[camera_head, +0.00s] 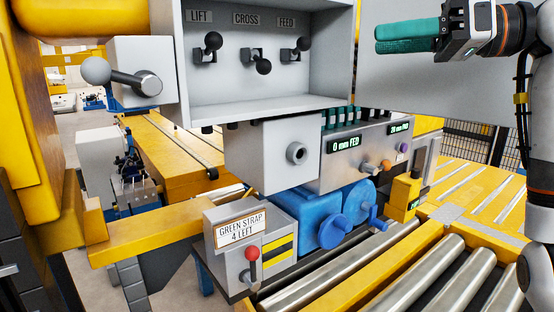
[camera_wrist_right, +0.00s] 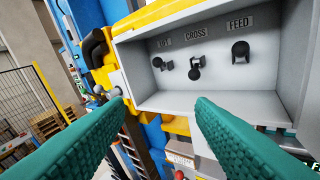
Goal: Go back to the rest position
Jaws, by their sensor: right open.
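My right gripper (camera_head: 407,37) is at the upper right of the head view, its green fingers pointing left, in front of a grey panel. In the right wrist view its two green fingers (camera_wrist_right: 160,120) are spread wide with nothing between them. Beyond them is the grey lever box (camera_wrist_right: 215,98) with levers labelled LIFT, CROSS and FEED. The same box (camera_head: 270,93) is at the top middle of the head view, left of the gripper and apart from it. My left gripper is not in either view.
A grey side lever with a ball knob (camera_head: 97,71) sticks out at the left.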

